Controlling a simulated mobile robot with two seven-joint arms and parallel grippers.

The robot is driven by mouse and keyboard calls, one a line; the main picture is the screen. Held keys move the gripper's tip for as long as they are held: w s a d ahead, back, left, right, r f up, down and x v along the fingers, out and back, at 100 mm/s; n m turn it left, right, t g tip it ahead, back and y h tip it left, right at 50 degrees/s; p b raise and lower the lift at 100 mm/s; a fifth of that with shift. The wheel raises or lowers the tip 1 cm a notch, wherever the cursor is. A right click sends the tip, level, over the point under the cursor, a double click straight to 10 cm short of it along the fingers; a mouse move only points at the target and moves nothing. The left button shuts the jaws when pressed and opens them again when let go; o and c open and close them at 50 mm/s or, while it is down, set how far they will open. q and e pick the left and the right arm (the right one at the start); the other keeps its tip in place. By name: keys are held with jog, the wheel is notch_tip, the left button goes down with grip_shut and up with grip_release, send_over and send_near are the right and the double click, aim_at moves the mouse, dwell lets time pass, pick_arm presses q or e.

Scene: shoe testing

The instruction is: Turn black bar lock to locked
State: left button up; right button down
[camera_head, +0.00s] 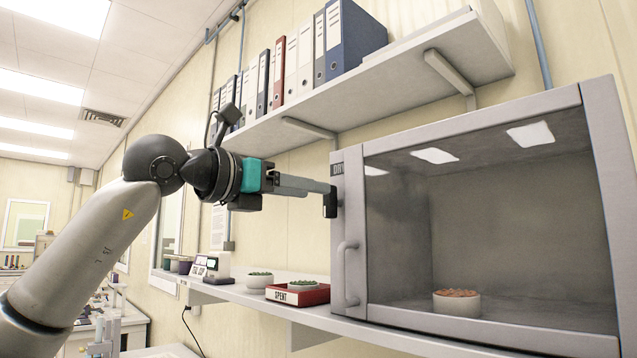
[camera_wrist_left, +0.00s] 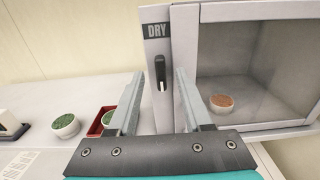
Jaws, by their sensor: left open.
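The black bar lock (camera_head: 331,204) is on the light grey left panel of the cabinet marked "DRY". The bar hangs roughly upright; in the left wrist view it (camera_wrist_left: 159,68) sits below the "DRY" label with a small pale piece at its lower end. My left gripper (camera_head: 322,188) reaches from the left to the lock. In the left wrist view its two fingers (camera_wrist_left: 160,76) are open, one on each side of the bar, with visible gaps. I cannot tell whether a finger touches it. My right gripper is not in view.
The cabinet door handle (camera_head: 346,272) is below the lock. Behind the glass is a bowl of orange-brown pellets (camera_head: 457,302). A red "SPENT" tray (camera_head: 298,294) and a bowl of green pellets (camera_head: 260,280) stand on the shelf to the left. A binder shelf (camera_head: 400,75) is above.

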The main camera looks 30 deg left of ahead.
aim_at(333, 202)
pick_arm(q)
jog(key=shift+p+x, duration=0.4)
jog(key=shift+x, duration=1.3)
grip_shut()
